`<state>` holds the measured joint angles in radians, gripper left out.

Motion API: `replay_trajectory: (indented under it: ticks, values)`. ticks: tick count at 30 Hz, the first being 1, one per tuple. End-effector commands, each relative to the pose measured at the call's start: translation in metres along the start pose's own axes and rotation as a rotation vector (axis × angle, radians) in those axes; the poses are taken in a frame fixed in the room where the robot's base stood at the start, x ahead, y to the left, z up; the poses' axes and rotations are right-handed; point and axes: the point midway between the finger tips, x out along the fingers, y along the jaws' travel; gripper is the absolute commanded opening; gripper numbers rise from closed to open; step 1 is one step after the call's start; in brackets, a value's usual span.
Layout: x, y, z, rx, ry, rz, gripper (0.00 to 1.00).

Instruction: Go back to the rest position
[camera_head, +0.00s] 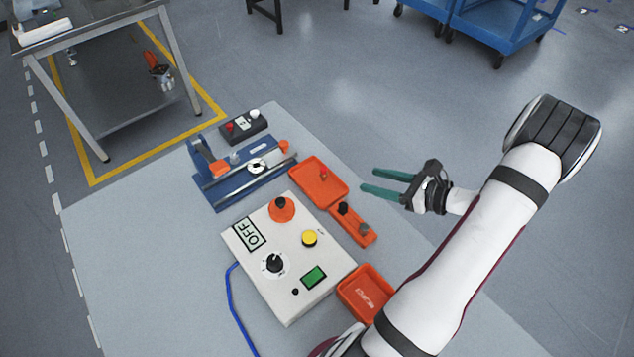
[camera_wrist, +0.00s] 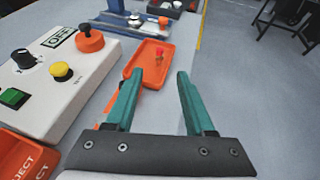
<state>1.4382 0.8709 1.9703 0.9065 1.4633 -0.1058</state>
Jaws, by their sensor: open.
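My gripper (camera_head: 372,186) is open and empty, with two green fingers. In the head view it is to the right of the orange tray (camera_head: 318,182), over the right edge of the table, and its fingers point left. In the wrist view my gripper (camera_wrist: 158,82) shows both fingers apart with nothing between them. The orange tray (camera_wrist: 133,70) is ahead and to the left there, with a small red-topped part (camera_wrist: 159,53) in it. The fingers appear apart from every object, though the left one overlaps the tray in the wrist view.
A white control box (camera_head: 254,283) with knobs and an OFF label stands mid-table. A blue fixture (camera_head: 225,193) and a dark button box (camera_head: 243,125) are behind it. An orange holder (camera_head: 362,237) and an orange reject bin (camera_head: 349,298) sit on its right.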

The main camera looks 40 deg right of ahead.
Motion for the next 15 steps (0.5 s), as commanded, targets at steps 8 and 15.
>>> replay_trajectory:
  ticks: [8,15]
  values:
    - [0.002,0.001,0.002,-0.007,0.002,0.008,0.54]
    - [0.049,0.135,0.105,-0.460,0.127,0.509,0.54]
